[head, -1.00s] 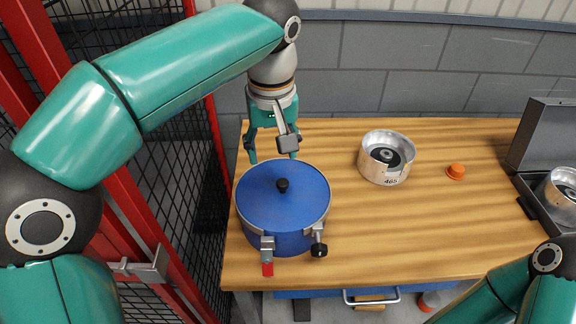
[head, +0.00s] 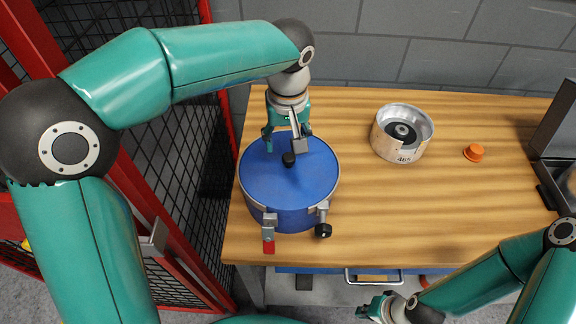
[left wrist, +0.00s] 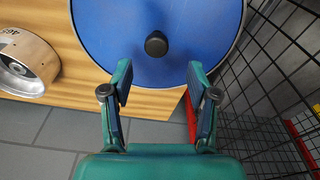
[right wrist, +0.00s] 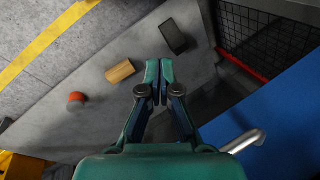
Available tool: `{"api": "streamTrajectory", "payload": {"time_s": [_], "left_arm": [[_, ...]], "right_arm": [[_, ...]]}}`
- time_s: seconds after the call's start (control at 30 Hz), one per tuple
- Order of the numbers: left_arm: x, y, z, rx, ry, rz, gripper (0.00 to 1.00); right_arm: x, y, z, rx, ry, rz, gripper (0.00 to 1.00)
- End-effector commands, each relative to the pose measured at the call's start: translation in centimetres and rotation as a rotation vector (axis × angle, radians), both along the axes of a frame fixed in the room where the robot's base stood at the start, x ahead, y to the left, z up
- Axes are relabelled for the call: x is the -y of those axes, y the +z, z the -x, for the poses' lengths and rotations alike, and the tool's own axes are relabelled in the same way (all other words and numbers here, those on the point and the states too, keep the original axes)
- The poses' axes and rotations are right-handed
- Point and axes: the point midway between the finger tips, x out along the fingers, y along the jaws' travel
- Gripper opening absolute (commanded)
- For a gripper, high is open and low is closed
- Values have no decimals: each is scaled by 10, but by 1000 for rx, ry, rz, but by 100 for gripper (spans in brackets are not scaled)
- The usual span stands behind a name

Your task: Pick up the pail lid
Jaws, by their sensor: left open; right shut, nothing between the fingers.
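The blue pail lid (head: 290,180) is round, with a black knob (head: 288,159) at its middle, and sits on the blue pail (head: 296,219). Clamps with a red tip and a black knob show at the pail's front. My left gripper (head: 288,139) is open at the far side of the lid. In the left wrist view the knob (left wrist: 156,44) lies beyond the open fingertips (left wrist: 159,75), centred between them and not gripped. My right gripper (head: 370,305) is low in front of the table. In the right wrist view its fingers (right wrist: 158,72) are shut and empty.
A metal drum marked 465 (head: 402,133) and an orange cap (head: 473,152) stand on the wooden table (head: 440,210). A grey case (head: 556,165) is at the right edge. A red-framed mesh fence (head: 180,150) stands close on the left.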

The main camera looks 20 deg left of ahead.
Motion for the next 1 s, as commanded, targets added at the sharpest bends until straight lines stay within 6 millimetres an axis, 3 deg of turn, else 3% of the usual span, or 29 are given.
{"api": "streamTrajectory", "payload": {"time_s": [0.23, 0.5, 0.8, 1.0], "left_arm": [[2, -16, 0, -4, -2, -1, 60], [5, -52, -1, -3, -1, -1, 60], [5, -58, -2, 0, -3, 0, 60], [6, -57, -3, 0, -3, 0, 28]], "right_arm": [[0, 4, 0, 0, 0, 0, 0], [0, 12, 0, 0, 0, 0, 0], [0, 12, 0, 0, 0, 0, 0], [0, 12, 0, 0, 0, 0, 0]]}}
